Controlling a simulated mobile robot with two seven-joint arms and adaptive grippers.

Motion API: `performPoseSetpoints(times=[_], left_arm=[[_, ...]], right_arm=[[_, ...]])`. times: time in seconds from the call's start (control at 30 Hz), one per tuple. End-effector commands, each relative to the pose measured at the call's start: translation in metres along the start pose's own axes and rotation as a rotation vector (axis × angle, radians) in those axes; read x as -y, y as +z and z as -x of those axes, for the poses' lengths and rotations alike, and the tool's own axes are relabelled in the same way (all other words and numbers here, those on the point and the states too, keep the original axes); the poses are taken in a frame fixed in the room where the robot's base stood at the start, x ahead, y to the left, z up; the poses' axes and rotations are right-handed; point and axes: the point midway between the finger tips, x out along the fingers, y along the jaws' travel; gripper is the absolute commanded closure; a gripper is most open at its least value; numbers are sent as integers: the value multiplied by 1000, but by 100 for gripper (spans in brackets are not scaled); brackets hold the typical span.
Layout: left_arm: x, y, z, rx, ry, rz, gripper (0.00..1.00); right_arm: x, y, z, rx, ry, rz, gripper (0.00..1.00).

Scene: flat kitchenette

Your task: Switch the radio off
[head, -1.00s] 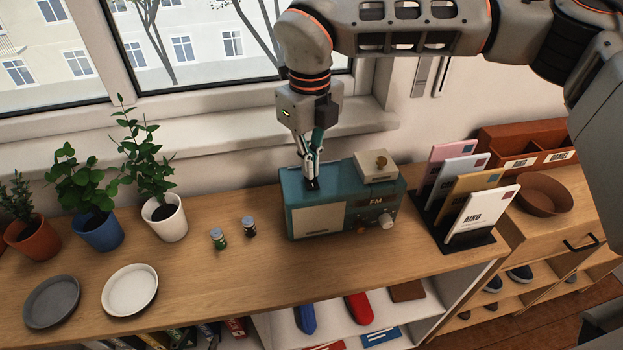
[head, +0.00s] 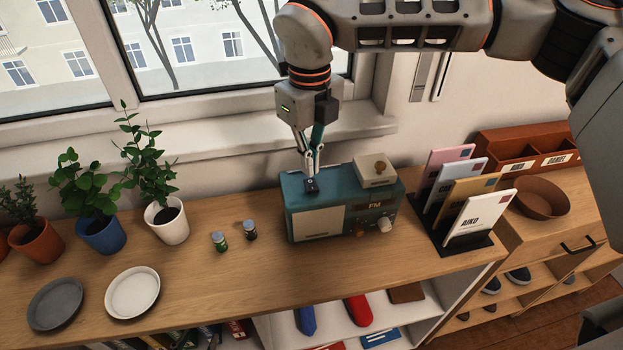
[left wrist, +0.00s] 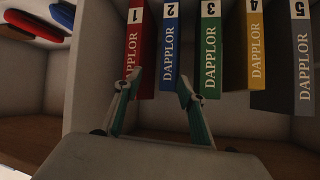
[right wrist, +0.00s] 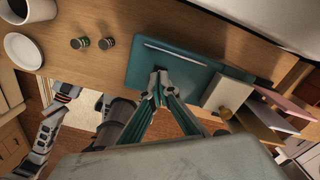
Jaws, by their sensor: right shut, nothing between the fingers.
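My right gripper (head: 310,174) points down at the left part of the radio's top. It is shut and empty, its tips at a small dark square piece there; I cannot tell whether they touch it. In the right wrist view the shut fingertips (right wrist: 160,72) overlap the radio's top (right wrist: 185,78). My left gripper (left wrist: 160,82) shows only in its wrist view, open and empty before numbered book spines.
A cream box with a round brown knob (head: 376,171) sits on the radio's right top. A letter rack (head: 465,243) stands to the right. Two small jars (head: 249,229), potted plants (head: 170,222) and two plates (head: 132,292) are to the left. The window sill runs behind.

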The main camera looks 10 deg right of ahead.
Motion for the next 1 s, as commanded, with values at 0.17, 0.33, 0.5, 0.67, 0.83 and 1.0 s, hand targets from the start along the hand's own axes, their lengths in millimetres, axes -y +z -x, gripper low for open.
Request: performPoseSetpoints(times=[0.17, 0.33, 0.5, 0.67, 0.83, 1.0], left_arm=[[1, -8, 5, -1, 0, 0, 60], [2, -14, 9, 0, 0, 0, 60], [3, -19, 13, 1, 0, 0, 60], [3, -20, 14, 1, 0, 0, 60], [3, -19, 13, 2, 0, 0, 60], [2, -18, 13, 3, 1, 0, 60]], right_arm=[[0, 0, 16, 1, 0, 0, 100], [0, 0, 28, 1, 1, -1, 100], [0, 0, 40, 0, 1, -1, 100], [0, 0, 45, 0, 1, 0, 100], [0, 0, 44, 0, 1, 0, 100], [0, 0, 44, 0, 1, 0, 100]])
